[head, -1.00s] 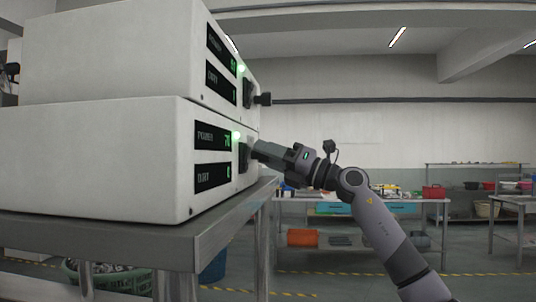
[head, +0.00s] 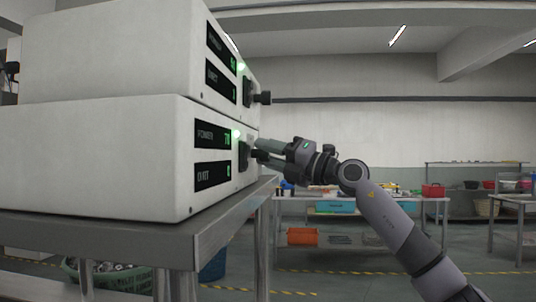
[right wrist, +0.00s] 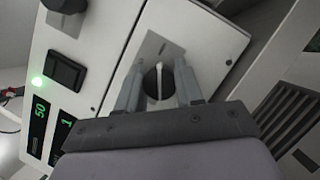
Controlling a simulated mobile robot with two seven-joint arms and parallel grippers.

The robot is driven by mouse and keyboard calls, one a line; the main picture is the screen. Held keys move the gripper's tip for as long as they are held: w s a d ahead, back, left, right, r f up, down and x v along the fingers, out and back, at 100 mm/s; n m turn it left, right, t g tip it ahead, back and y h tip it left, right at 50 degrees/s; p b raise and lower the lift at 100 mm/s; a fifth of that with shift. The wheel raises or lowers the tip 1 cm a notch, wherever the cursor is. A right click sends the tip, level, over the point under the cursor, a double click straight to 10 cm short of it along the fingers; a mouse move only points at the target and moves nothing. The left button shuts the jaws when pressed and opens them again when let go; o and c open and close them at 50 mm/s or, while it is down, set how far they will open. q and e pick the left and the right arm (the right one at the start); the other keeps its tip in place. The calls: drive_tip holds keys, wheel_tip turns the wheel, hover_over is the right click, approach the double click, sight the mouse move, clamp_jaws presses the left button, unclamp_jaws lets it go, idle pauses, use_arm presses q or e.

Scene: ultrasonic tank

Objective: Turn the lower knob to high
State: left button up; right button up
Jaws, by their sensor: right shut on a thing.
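Two white ultrasonic units are stacked on a metal table. The lower unit (head: 95,155) has a front panel with a lit green light and two dark displays; the upper one seems to read about 70. The lower knob (head: 261,156) is dark and mostly hidden by my right gripper (head: 262,148). In the right wrist view the lower knob (right wrist: 159,82) is a dark disc with a white bar, between the two fingers of my right gripper (right wrist: 158,88). The right gripper is shut on it. My left gripper is not in view.
The upper unit (head: 115,50) carries its own black knob (head: 263,97) just above my right gripper; it also shows in the right wrist view (right wrist: 66,5). The metal table's (head: 150,240) edge runs below. Right of the units is open room, with work tables farther back.

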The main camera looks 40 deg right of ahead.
drive_tip(key=shift+r, duration=0.1)
drive_tip(key=o, duration=1)
drive_tip(key=b+v, duration=0.4)
drive_tip(key=v, duration=0.3)
drive_tip(key=shift+s+d, duration=0.1)
drive_tip(key=shift+s, duration=0.05)
